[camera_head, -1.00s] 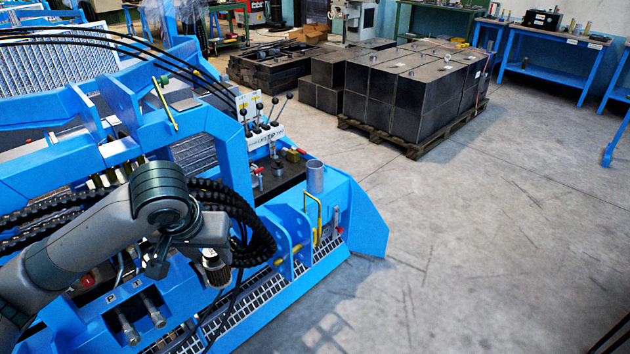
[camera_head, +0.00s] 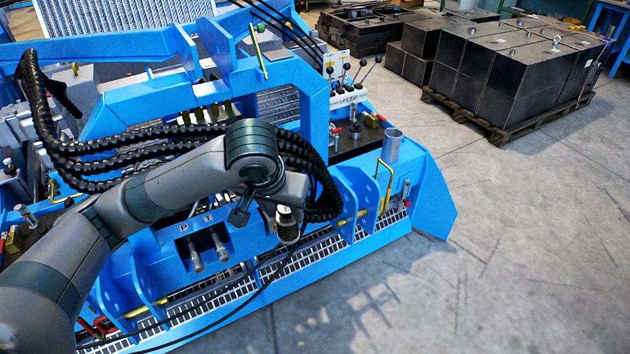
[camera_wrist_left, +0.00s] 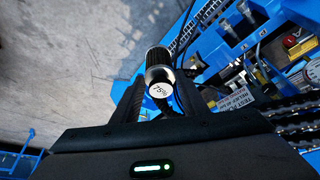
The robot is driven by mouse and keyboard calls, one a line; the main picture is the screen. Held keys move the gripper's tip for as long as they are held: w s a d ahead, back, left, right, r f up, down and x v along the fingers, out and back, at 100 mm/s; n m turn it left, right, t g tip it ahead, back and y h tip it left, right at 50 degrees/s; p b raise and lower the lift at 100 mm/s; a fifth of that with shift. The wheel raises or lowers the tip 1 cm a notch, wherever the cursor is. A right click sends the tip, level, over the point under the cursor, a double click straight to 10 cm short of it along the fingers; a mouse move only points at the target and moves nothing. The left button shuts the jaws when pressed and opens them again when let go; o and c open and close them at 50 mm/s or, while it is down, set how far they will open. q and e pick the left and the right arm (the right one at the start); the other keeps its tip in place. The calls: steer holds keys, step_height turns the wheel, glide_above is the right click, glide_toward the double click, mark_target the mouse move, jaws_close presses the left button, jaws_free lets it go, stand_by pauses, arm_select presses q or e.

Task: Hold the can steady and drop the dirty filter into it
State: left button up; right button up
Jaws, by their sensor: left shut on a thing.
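My left gripper (camera_head: 268,196) is shut on a small ribbed cylinder (camera_head: 287,228), which looks like the filter. It hangs roughly upright over the front of the blue machine. In the left wrist view the filter (camera_wrist_left: 158,62) has a dark ribbed body, a bright metal band and a white end with a printed label, and sits between the fingers of my left gripper (camera_wrist_left: 158,98). A grey open-topped cylinder (camera_head: 392,147), which may be the can, stands on the machine to the right of the gripper, well apart from it. Its inside is hidden. My right gripper is out of view.
The blue machine (camera_head: 428,205) fills the left and middle. Black hoses (camera_head: 110,152) loop behind my arm. Levers (camera_head: 350,85) and a yellow handle (camera_head: 385,182) stand near the grey cylinder. Black blocks (camera_head: 530,70) sit on a pallet. Floor at right is clear.

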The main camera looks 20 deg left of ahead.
arm_select(q)
steer(key=s+f, duration=0.3)
steer(key=f, duration=0.7)
steer(key=shift+s+f+p, duration=0.2)
steer(key=shift+f+p, duration=0.1)
steer(key=shift+f, duration=0.1)
steer(key=shift+d, duration=0.1)
